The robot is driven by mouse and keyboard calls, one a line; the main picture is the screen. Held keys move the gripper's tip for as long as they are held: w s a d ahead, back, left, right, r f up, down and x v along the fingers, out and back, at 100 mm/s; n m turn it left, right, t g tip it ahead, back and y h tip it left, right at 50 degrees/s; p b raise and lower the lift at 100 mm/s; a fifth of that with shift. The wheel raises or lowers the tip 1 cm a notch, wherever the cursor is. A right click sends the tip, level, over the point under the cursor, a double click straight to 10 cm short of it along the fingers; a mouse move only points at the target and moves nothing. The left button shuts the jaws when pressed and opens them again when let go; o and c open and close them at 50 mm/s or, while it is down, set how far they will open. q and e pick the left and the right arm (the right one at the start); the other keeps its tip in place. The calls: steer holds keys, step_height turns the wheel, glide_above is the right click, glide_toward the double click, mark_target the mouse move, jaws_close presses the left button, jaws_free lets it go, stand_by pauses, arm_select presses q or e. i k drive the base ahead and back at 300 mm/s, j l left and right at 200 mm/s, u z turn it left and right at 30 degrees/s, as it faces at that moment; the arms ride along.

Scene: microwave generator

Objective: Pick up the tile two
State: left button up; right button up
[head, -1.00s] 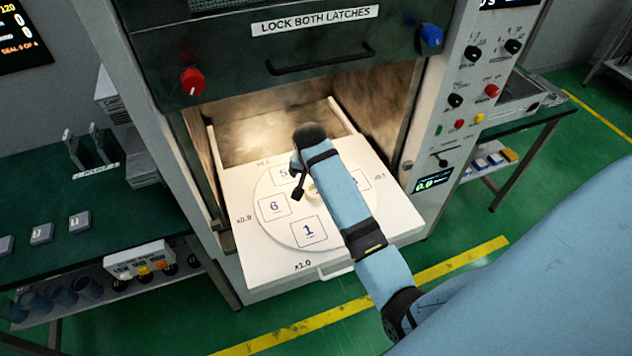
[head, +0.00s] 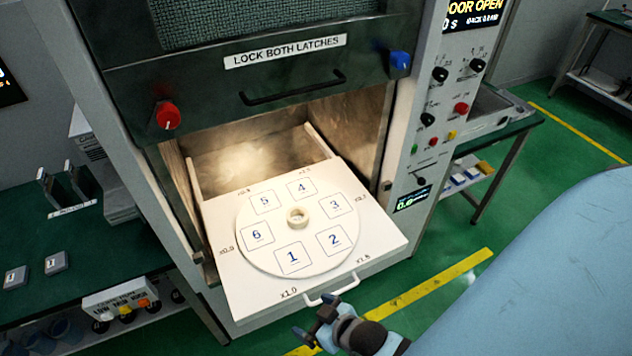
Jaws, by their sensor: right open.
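The square marked two (head: 335,240) is at the front right of the round white turntable (head: 255,262), between the squares marked 1 (head: 293,258) and 3 (head: 335,205). It looks flat; I cannot tell whether it is a loose tile or a printed outline. My right gripper (head: 314,324) is open and appears empty, low in the picture in front of the pulled-out tray (head: 375,237), apart from the turntable. My left gripper is not in view.
The tray sticks out of the open chamber, with a white handle (head: 333,291) at its front. The raised door (head: 240,100) hangs above. Small grey tiles (head: 55,263) lie on the green table at left; blue-and-white pieces (head: 465,177) sit on a shelf at right.

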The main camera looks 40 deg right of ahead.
mark_target(58, 262)
steer(key=z, duration=1)
steer(key=u, duration=1.6)
steer(key=j+z, duration=0.15)
steer(key=z, duration=0.15)
steer(key=j+z, duration=0.25)
steer(key=i+j+z, duration=0.15)
steer(key=j, duration=0.15)
steer(key=i+j+z, duration=0.1)
steer(key=j, duration=0.25)
steer(key=i+j+z, duration=0.15)
steer(key=j, duration=0.2)
steer(key=k, duration=0.05)
